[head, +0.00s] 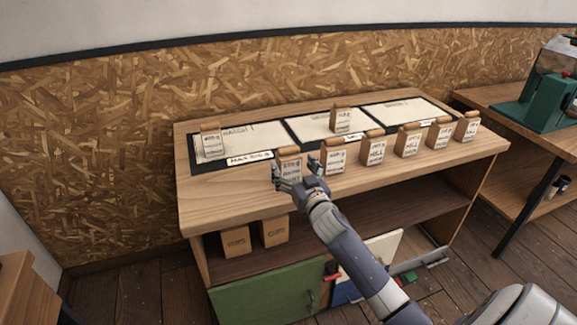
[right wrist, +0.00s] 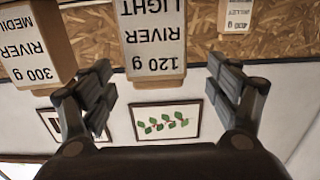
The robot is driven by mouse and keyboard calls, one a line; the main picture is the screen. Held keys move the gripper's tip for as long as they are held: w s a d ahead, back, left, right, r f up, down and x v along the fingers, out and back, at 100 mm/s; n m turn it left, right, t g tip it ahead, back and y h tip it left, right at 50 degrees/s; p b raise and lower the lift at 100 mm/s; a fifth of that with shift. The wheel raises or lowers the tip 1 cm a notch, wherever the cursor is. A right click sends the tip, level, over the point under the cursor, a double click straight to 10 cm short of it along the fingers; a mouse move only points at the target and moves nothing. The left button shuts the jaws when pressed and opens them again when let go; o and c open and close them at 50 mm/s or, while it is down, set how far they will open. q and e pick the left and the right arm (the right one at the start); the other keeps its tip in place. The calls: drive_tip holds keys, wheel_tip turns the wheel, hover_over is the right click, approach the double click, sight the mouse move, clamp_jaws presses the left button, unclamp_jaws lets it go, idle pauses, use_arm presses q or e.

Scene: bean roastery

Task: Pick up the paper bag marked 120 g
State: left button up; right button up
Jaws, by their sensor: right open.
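The paper bag marked 120 g (right wrist: 153,35) reads "RIVER LIGHT" and appears upside down in the right wrist view. In the head view the same bag (head: 290,162) stands upright near the front edge of the wooden table, at the left end of the front row. My right gripper (head: 295,166) is open in front of it. In the right wrist view the fingers (right wrist: 158,64) lie one on each side of the bag's line, with a gap on both sides. The gripper partly covers the bag in the head view. My left gripper is not in view.
A 300 g bag (right wrist: 38,45) stands close beside, also seen in the head view (head: 336,157). Several more bags continue right. Other bags stand on the left (head: 212,145) and middle (head: 341,119) sheets. The shelf below holds two brown bags (head: 235,241). A green machine (head: 540,95) is at right.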

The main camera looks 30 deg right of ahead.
sight(292, 161)
drive_tip(key=shift+w+d+r, duration=0.15)
drive_tip(key=shift+w+r, duration=0.05)
drive_tip(key=shift+w, duration=0.2)
drive_tip(key=shift+p+x, duration=0.45)
drive_tip(key=shift+x, duration=1.85)
drive_tip(key=shift+d, duration=0.2)
drive_tip(key=shift+s, duration=0.1)
drive_tip(key=c, duration=1.2)
